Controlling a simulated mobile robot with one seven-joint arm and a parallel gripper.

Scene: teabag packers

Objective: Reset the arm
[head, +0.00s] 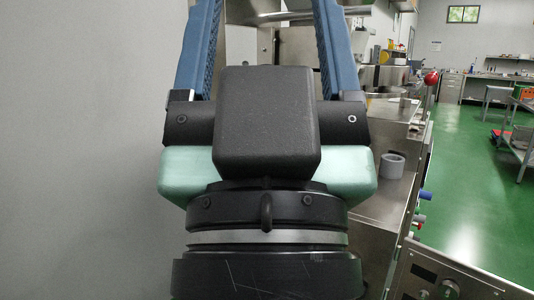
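My gripper (268,22) fills the middle of the head view, pointing away from me and up. Its two blue fingers stand wide apart. They run out of the top of the picture, so their tips are not seen. Nothing shows held between the visible parts of the fingers. The black and pale green body of the gripper hides much of the machine behind it.
A steel machine (392,210) stands close on the right, with a grey ring (392,166) on its ledge and a red knob (431,78). A plain grey wall (80,150) is on the left. Green floor (470,190) lies open at right, with a steel cart (516,150) at the edge.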

